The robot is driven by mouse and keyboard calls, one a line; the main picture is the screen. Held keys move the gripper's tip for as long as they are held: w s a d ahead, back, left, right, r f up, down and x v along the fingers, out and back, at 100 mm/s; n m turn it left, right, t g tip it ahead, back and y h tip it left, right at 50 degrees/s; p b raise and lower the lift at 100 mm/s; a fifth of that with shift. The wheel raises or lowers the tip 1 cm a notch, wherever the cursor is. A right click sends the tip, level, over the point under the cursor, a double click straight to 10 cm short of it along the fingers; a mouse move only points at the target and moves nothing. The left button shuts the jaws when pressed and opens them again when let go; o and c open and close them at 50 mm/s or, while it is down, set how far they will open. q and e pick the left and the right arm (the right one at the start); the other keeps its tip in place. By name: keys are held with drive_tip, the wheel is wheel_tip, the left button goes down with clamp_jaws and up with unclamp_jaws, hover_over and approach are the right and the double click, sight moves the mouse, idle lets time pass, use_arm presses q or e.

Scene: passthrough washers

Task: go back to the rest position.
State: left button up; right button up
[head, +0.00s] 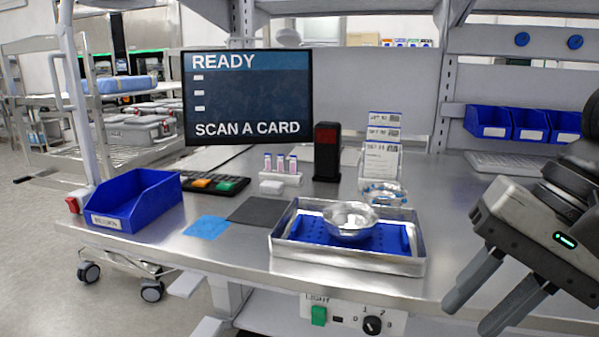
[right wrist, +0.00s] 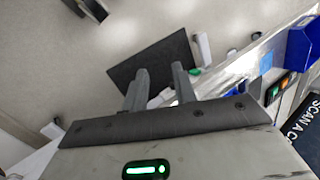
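My right gripper (head: 490,305) is at the right of the head view, in front of the table's front edge, with its fingers apart and nothing between them. It also shows in the right wrist view (right wrist: 160,85), open and empty, with the floor and table edge beyond it. My left gripper is not in view. A metal tray (head: 345,262) with a blue liner sits on the table (head: 450,200), to the left of the right gripper and apart from it.
A blue bin (head: 130,205) stands at the table's left end. A monitor (head: 248,95), a black scanner post (head: 327,150), a card stand (head: 382,150) and a vial rack (head: 281,175) are behind the tray. A dark mat (head: 258,211) and blue sheet (head: 205,228) lie left of it.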

drive_tip(key=s+a+r+m+g+y, duration=0.1)
drive_tip(key=a+m+g+y, duration=0.3)
drive_tip(key=a+y, duration=0.2)
drive_tip(key=s+a+r+m+g+y, duration=0.2)
drive_tip(key=a+m+g+y, duration=0.15)
drive_tip(key=a+y, duration=0.3)
drive_tip(key=w+d+f+n+t+h+p, duration=0.1)
drive_tip(key=w+d+f+n+t, duration=0.2)
drive_tip(key=n+t, duration=0.7)
drive_tip(key=w+d+f+n+t+h, duration=0.15)
drive_tip(key=w+n+t, duration=0.45)
drive_tip(key=n, duration=0.6)
drive_tip(key=w+d+f+n+t+p, duration=0.1)
drive_tip(key=w+f+n+t, duration=0.3)
drive_tip(key=n+t, duration=0.7)
drive_tip(key=d+f+m+g+h, duration=0.2)
drive_tip(key=d+f+m+h, duration=0.1)
drive_tip(key=f+m+h, duration=0.8)
drive_tip(key=s+f+m+g, duration=0.3)
drive_tip(key=s+f+g, duration=0.1)
drive_tip(key=f, duration=0.5)
drive_tip(key=s+f+m+g, duration=0.3)
drive_tip(key=s+f+m, duration=0.1)
drive_tip(key=s+f, duration=0.3)
drive_tip(key=shift+s+d+f+g+h, duration=0.15)
drive_tip(key=shift+d+f+g+h, duration=0.25)
drive_tip(key=shift+f, duration=0.45)
